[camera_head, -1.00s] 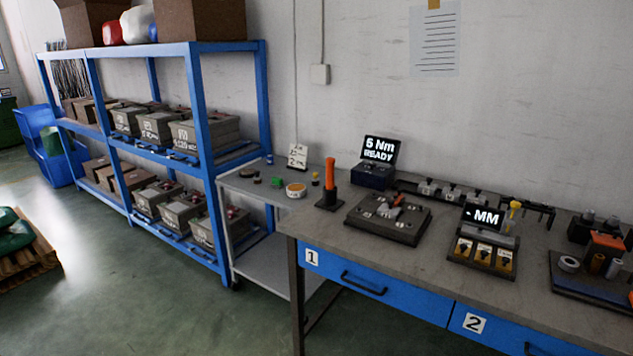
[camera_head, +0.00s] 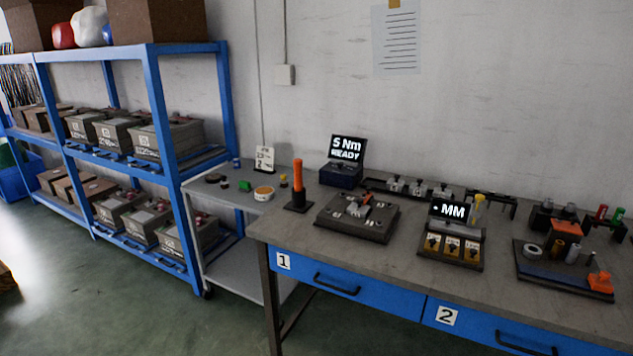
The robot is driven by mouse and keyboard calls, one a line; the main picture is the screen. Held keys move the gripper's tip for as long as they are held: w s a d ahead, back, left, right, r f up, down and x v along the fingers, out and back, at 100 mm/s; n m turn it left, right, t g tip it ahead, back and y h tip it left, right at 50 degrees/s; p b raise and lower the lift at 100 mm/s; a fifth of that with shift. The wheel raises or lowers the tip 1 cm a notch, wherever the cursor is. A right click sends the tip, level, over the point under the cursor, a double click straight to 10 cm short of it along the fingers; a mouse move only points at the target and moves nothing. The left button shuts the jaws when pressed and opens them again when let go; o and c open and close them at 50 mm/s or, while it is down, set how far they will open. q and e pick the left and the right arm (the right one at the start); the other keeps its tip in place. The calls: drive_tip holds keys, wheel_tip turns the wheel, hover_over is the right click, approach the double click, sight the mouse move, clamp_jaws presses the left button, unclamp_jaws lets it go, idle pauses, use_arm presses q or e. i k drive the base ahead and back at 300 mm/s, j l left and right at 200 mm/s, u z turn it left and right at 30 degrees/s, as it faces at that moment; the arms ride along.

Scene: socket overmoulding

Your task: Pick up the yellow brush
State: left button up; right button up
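A yellow upright tool (camera_head: 479,203) with a thin handle stands on the workbench just behind the right side of the small "MM" display (camera_head: 452,211). It may be the yellow brush, but it is too small to tell its bristles. A tiny yellow-topped item (camera_head: 283,180) stands on the grey side cart, beside a round orange-and-white container (camera_head: 263,193). Neither of my grippers is in view.
The workbench (camera_head: 400,270) has blue numbered drawers. A blue shelf (camera_head: 160,120) holds grey boxes at left. Floor is clear in front.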

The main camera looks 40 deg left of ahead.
sight(284, 184)
drive_tip(key=j+z, duration=0.45)
drive_tip(key=j, duration=0.4)
drive_tip(key=j+z, duration=0.2)
drive_tip(key=j, duration=0.65)
drive_tip(key=j+z, duration=0.1)
drive_tip(key=j, duration=1.7)
drive_tip(key=k, duration=0.05)
